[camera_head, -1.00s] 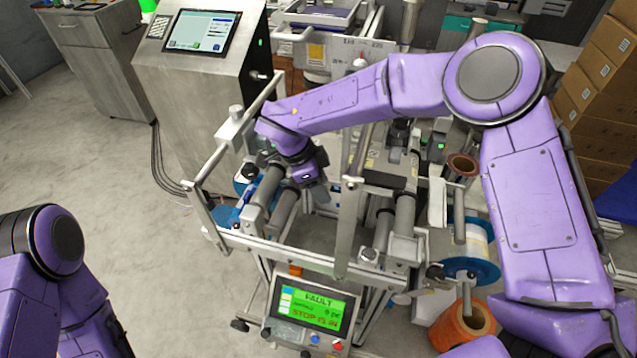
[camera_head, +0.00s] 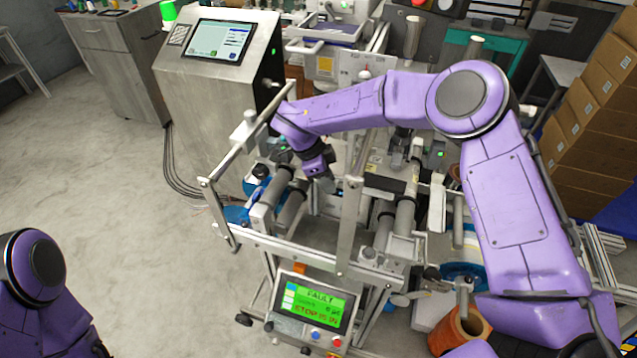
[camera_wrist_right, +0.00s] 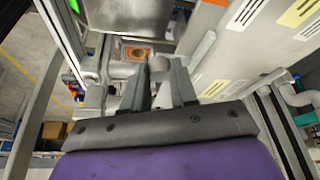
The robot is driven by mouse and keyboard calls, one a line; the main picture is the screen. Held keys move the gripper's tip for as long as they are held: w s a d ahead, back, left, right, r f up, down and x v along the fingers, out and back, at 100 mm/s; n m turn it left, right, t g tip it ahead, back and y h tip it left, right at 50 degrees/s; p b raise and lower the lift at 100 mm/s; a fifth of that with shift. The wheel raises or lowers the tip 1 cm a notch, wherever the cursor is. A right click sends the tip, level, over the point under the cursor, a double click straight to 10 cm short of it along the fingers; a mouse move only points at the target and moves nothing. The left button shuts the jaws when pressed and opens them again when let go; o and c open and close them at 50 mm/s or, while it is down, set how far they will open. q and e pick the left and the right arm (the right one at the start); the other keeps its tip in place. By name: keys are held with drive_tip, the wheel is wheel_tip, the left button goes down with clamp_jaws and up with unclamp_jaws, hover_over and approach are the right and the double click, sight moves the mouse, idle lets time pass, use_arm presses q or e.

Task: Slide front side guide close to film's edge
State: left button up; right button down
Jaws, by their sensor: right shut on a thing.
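My right gripper (camera_head: 322,182) reaches down inside the machine's metal frame, beside the grey rollers (camera_head: 292,208). In the right wrist view its two dark fingers (camera_wrist_right: 158,82) are closed around a small pale grey rounded part (camera_wrist_right: 158,66). This part appears to be the front side guide; the fingers hide much of it. The film and its edge cannot be made out clearly. Part of a blue reel (camera_head: 236,214) shows left of the rollers. My left arm shows at the lower left, but its gripper is out of view.
Metal uprights and bars (camera_head: 350,225) surround the gripper closely. A control panel (camera_head: 312,307) reading FAULT stands in front. A steel cabinet with a screen (camera_head: 218,42) is behind left. An orange-brown roll (camera_head: 462,330) is at the lower right. Open floor lies left.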

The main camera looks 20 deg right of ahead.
drive_tip(key=shift+s, duration=0.1)
drive_tip(key=c, duration=0.9)
unclamp_jaws()
drive_tip(key=shift+s+d, duration=0.1)
drive_tip(key=shift+c, duration=0.2)
drive_tip(key=shift+o, duration=0.3)
drive_tip(key=shift+s, duration=0.2)
drive_tip(key=shift+w+a+r, duration=0.1)
drive_tip(key=shift+w+a, duration=0.1)
drive_tip(key=shift+a, duration=0.05)
drive_tip(key=s+b+v, duration=0.1)
drive_tip(key=v, duration=0.9)
drive_tip(key=shift+w+r, duration=0.2)
drive_tip(key=shift+w, duration=0.15)
drive_tip(key=shift+d, duration=0.1)
